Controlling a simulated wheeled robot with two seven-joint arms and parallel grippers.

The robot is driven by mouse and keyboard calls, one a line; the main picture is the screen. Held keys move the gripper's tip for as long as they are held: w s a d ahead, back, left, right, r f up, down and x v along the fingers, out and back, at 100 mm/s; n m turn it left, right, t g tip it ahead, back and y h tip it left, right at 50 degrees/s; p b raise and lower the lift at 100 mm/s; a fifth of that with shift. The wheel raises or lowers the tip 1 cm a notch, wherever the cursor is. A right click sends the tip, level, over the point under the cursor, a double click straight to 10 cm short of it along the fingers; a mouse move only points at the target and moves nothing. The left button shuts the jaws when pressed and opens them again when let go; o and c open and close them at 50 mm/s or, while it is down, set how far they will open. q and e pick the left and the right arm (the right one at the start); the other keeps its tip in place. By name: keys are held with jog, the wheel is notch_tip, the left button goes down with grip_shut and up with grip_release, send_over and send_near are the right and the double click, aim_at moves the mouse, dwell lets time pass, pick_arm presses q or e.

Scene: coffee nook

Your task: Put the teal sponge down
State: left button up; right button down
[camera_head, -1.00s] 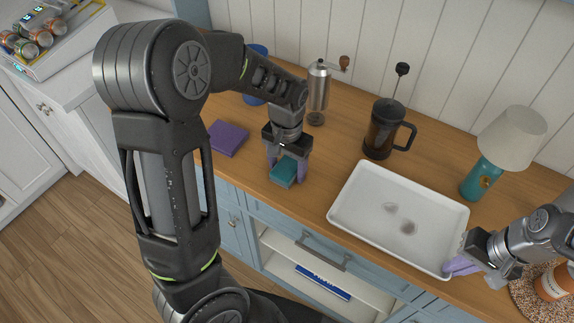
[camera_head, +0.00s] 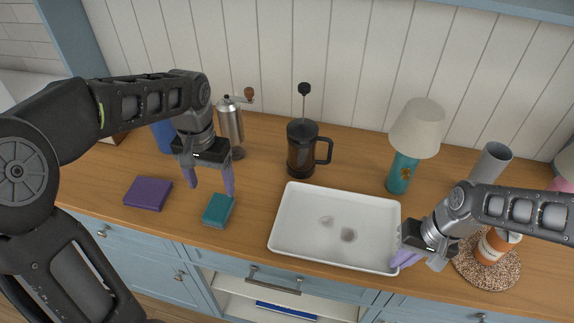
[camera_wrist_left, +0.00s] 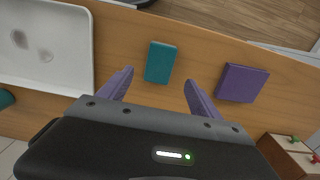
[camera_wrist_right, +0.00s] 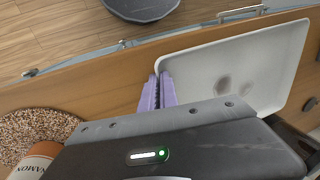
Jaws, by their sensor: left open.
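The teal sponge (camera_head: 218,210) lies flat on the wooden counter, between the purple sponge and the white tray. My left gripper (camera_head: 210,190) is open and empty above and just behind it, with the fingers clear of the sponge. In the left wrist view the teal sponge (camera_wrist_left: 160,62) lies beyond the two spread fingertips (camera_wrist_left: 158,78), touched by neither. My right gripper (camera_head: 396,264) is at the front right corner of the white tray (camera_head: 285,235). In the right wrist view its fingers (camera_wrist_right: 158,80) are close together at the tray's rim and appear to pinch it.
The purple sponge (camera_head: 148,193) lies left of the teal one. A steel grinder (camera_head: 231,125), a French press (camera_head: 301,150) and a teal lamp (camera_head: 402,172) stand behind. The tray holds two brownish stains. An orange jar (camera_head: 492,247) stands on a speckled mat (camera_head: 500,274) at right.

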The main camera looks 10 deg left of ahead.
pick_arm(q)
notch_tip(320, 180, up, 2)
jog(key=shift+r, duration=0.2)
dwell(0.6)
jog(key=o, duration=0.6)
jog(key=shift+m, duration=1)
jog(key=m, duration=1.6)
jog(key=shift+f, duration=0.1)
